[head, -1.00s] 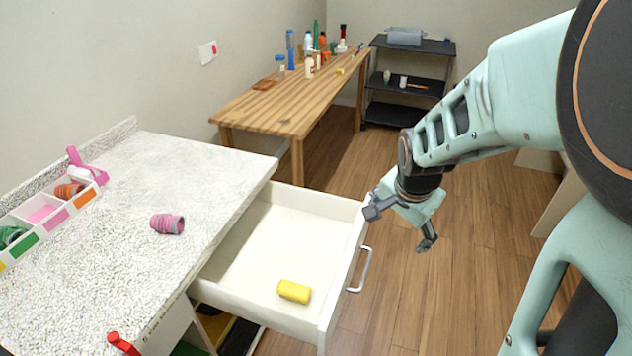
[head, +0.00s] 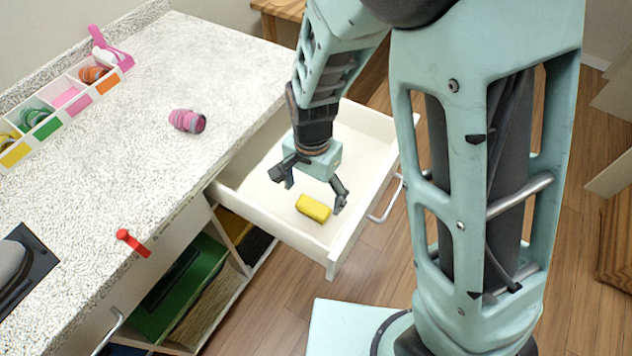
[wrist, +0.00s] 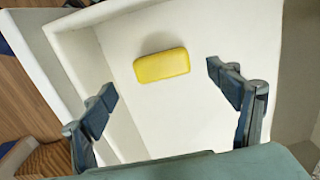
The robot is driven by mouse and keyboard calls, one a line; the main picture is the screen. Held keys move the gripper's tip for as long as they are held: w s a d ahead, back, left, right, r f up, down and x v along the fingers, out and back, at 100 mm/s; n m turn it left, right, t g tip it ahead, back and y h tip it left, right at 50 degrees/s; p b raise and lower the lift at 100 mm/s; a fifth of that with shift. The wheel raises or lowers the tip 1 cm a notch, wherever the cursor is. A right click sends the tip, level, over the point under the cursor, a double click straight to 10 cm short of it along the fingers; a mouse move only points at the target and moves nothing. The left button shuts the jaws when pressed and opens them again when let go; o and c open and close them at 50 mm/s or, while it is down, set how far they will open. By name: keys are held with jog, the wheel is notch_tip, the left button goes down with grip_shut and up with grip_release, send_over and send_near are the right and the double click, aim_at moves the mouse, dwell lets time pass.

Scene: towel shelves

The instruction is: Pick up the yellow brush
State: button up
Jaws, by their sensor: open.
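The yellow brush (head: 313,208) is a small yellow block lying on the floor of the open white drawer (head: 243,195), near its front end. It also shows in the wrist view (wrist: 161,65), lying between the lines of my two fingers and beyond their tips. My gripper (head: 312,194) is open and empty, over the drawer, with its fingers pointing down and spread. In the wrist view the fingers (wrist: 162,88) stand on either side of the brush, apart from it. No bristles can be made out.
The drawer's walls stand close around my gripper. A speckled white counter (head: 160,75) lies to the left, with a pink striped roll (head: 187,121), a divided tray (head: 62,112) and a red handle (head: 132,242). The drawer's metal handle (head: 388,200) sticks out at the right.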

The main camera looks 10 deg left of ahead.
aim_at(313, 205)
jog(key=shift+w+f+b, duration=0.15)
jog(key=shift+f+b, duration=0.15)
jog(key=shift+f, duration=2.75)
jog(key=c, duration=1.4)
notch_tip(313, 205, up, 10)
jog(key=shift+r+p, duration=0.1)
jog(key=shift+p, duration=0.55)
